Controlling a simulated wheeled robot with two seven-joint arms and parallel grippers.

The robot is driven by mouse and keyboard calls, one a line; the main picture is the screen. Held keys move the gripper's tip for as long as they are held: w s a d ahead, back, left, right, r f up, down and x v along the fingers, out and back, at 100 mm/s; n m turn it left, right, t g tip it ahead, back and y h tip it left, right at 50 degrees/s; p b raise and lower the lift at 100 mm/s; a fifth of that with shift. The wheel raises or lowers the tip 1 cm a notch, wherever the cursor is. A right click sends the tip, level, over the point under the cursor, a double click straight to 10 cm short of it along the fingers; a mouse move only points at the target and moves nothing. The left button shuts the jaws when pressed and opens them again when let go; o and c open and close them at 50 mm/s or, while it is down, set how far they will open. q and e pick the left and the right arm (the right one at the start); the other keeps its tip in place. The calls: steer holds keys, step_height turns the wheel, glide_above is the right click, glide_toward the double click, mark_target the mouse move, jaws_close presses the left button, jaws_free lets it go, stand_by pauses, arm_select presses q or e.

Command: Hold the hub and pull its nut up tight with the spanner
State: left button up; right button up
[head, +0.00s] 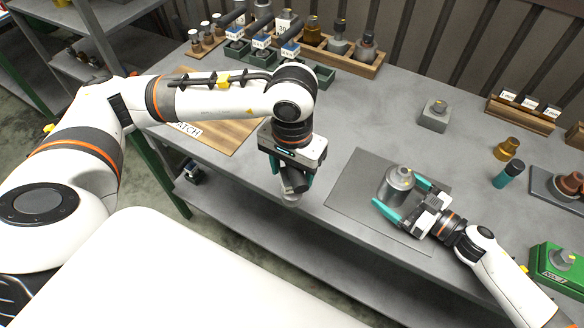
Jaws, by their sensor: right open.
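A grey metal hub (396,188) stands upright on the dark grey mat (352,192), with a small yellow mark on its narrower top. My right gripper (399,197) is open, its teal fingers on either side of the hub; I cannot tell whether they touch it. My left gripper (292,181) points down near the table's front edge, left of the mat. A grey metal part (292,194) shows between its teal fingers and appears held; its shape is mostly hidden. I cannot make out a spanner for certain, nor the nut separately from the hub's top.
A grey block (434,116) stands behind the mat. A brass part (507,149) and a teal-and-black cylinder (508,174) stand to the right. A green box (560,270) is at the right edge. Wooden racks (350,62) with several parts line the back. The table between is clear.

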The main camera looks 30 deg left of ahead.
arm_select(q)
steer(key=shift+r, duration=0.1)
arm_select(e)
steer(key=c, duration=0.6)
steer(key=shift+c, duration=0.6)
steer(key=c, duration=1)
